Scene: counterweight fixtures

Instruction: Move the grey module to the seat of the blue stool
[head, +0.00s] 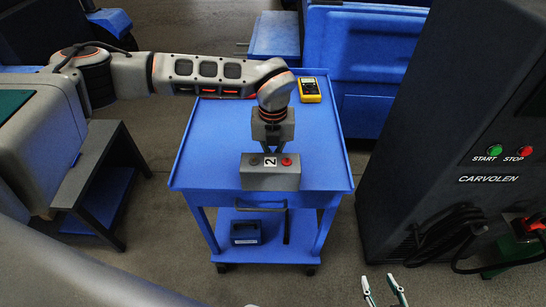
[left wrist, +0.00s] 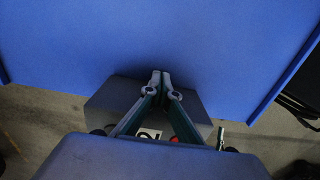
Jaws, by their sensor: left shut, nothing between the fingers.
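The grey module (head: 270,181) is a box with a "2" label and a red button on its top. It sits at the near edge of the blue cart's top (head: 222,150). My left gripper (head: 270,150) points down right at the module. In the left wrist view its fingers (left wrist: 160,76) are together and empty, over the module's far edge (left wrist: 115,97); I cannot tell whether they touch it. My right gripper (head: 384,284) is open and empty at the bottom, right of the cart. A low blue flat-topped piece (head: 275,34) behind the cart may be the stool; I cannot tell.
A yellow meter (head: 309,90) lies at the cart's far right corner. A dark box (head: 245,232) stands on the lower shelf. A dark CARVOLEN machine (head: 455,130) stands right, a large blue bin (head: 360,45) behind, and a dark bench (head: 100,170) left. The cart's middle is clear.

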